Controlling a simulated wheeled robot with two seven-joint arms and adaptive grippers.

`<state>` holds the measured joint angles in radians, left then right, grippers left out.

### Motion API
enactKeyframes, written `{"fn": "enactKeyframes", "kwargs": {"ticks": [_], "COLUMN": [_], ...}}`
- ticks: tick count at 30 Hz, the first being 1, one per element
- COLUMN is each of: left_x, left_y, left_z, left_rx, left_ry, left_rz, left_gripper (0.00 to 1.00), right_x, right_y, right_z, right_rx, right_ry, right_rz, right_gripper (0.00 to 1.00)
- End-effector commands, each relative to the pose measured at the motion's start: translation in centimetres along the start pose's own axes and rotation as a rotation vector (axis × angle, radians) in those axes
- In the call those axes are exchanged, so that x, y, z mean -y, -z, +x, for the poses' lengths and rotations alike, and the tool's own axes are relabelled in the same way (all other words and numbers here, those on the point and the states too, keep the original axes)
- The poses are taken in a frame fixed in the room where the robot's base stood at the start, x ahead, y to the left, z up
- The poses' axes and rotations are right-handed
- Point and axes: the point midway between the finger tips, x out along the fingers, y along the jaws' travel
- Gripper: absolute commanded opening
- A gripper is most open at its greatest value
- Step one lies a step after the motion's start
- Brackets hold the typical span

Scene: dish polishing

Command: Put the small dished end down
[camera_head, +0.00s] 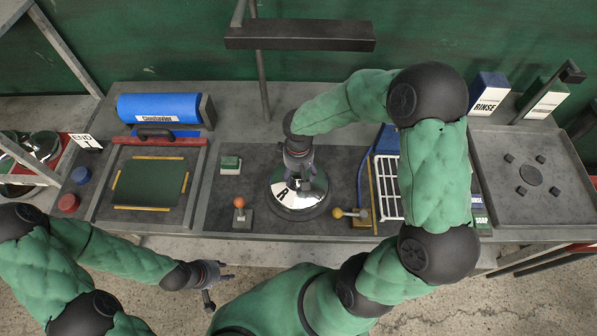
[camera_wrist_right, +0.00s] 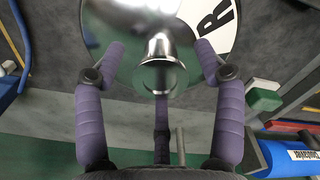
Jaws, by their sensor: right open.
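The small dished end (camera_head: 298,205) is a shiny metal disc with a white patch bearing a black letter. It lies knob-up at the middle of the dark bench top; what is directly under it is hidden. The wrist view shows its polished face (camera_wrist_right: 130,20) and metal knob (camera_wrist_right: 158,70). My right gripper (camera_head: 303,182) is over the disc from above. In the wrist view its purple fingers (camera_wrist_right: 160,62) are spread on either side of the knob, with visible gaps. My left gripper (camera_head: 215,287) is empty, its fingers apart, in front of the bench.
A ball-topped orange lever (camera_head: 239,203) stands left of the disc and a yellow-knobbed one (camera_head: 338,213) right of it. A white rack (camera_head: 388,190) lies further right, partly behind my right arm. A green pad (camera_head: 150,183) and blue cylinder (camera_head: 160,108) are at left. A lamp bar (camera_head: 300,36) hangs above.

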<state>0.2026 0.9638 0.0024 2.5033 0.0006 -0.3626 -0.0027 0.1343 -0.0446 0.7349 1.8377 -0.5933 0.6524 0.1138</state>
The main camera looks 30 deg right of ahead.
Motion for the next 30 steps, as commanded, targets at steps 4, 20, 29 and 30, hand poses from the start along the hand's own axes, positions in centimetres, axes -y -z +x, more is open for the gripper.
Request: {"fn": "enactKeyframes", "kwargs": {"ticks": [4, 20, 29, 30], "left_x": [-0.2, -0.6, -0.6, -0.6], "left_y": [0.0, -0.1, -0.1, -0.1], "left_z": [-0.5, -1.6, -1.6, -1.6], "left_rx": [0.0, 0.0, 0.0, 0.0], "left_ry": [0.0, 0.0, 0.0, 0.0], "left_rz": [0.0, 0.0, 0.0, 0.0], "left_gripper": [0.4, 0.4, 0.4, 0.4], "right_x": [0.0, 0.0, 0.0, 0.0], "right_y": [0.1, 0.1, 0.0, 0.0], "right_z": [-2.1, -11.2, -12.2, -12.1], "right_rx": [-0.003, -0.002, 0.0, 0.0], "right_ry": [-0.002, -0.001, 0.0, 0.0], "right_rz": [0.001, -0.001, 0.0, 0.0], "right_gripper": [0.7, 0.7, 0.7, 0.7]}}
